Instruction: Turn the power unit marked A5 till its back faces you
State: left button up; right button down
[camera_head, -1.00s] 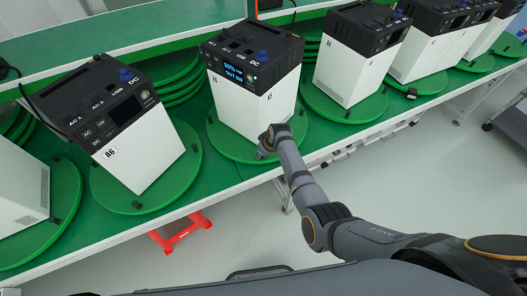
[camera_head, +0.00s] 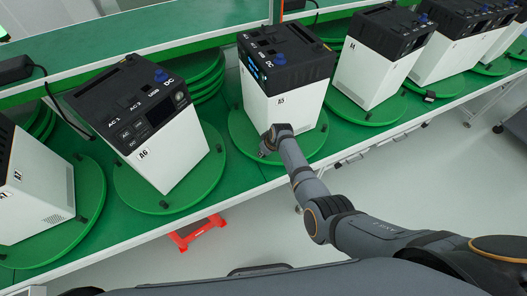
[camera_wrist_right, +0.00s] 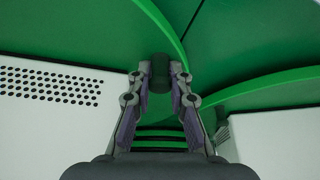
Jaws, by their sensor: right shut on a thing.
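The power unit marked A5 (camera_head: 283,108), white with a black top, stands upright on a green turntable (camera_head: 243,139) in the middle of the head view. Its lit screen side (camera_head: 257,72) faces left and shows only at a slant. My right gripper (camera_head: 267,147) is at the turntable's near rim. In the right wrist view its fingers (camera_wrist_right: 160,95) are shut on a dark upright peg (camera_wrist_right: 160,72) at the green rim. My left gripper is not in view.
Unit A6 (camera_head: 165,160) stands on its own turntable to the left, with another unit (camera_head: 35,190) beyond it. Several more units, the nearest (camera_head: 372,72), line the bench to the right. A vented white panel (camera_wrist_right: 50,95) is close by the gripper in the wrist view.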

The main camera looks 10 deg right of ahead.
jog(key=c, duration=1.3)
grip_release()
jog(key=shift+o, duration=0.2)
jog(key=shift+d+r, duration=0.1)
jog(key=shift+r, duration=0.2)
jog(key=v, duration=0.2)
jog(key=shift+s+d+r, duration=0.1)
jog(key=shift+s+r, duration=0.1)
jog(key=shift+r, duration=0.05)
jog(key=s+d, duration=0.6)
jog(key=s, duration=0.4)
jog(key=shift+d, duration=0.35)
jog(key=shift+f, duration=0.15)
